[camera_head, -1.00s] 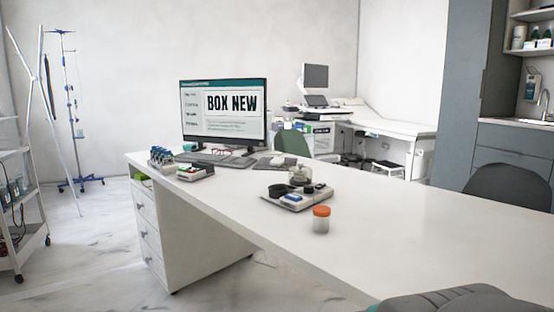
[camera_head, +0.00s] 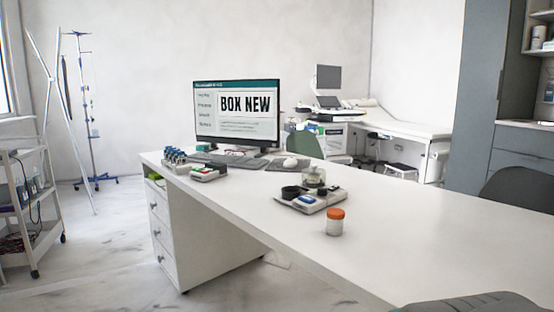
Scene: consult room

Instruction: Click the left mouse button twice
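A white computer mouse (camera_head: 290,162) lies on a dark mouse pad (camera_head: 274,166) on the long white desk (camera_head: 400,230). The mouse is small in view and its two buttons cannot be told apart. Left of the pad is a dark keyboard (camera_head: 226,161), in front of a monitor (camera_head: 237,111) whose screen reads "BOX NEW". My gripper is not in view.
A tray (camera_head: 311,207) with small containers and an orange-lidded jar (camera_head: 335,222) stand on the desk nearer than the mouse. A vial rack (camera_head: 175,158) is at the desk's left end. A dark chair back (camera_head: 470,303) is at bottom right; open floor (camera_head: 110,260) lies left of the desk.

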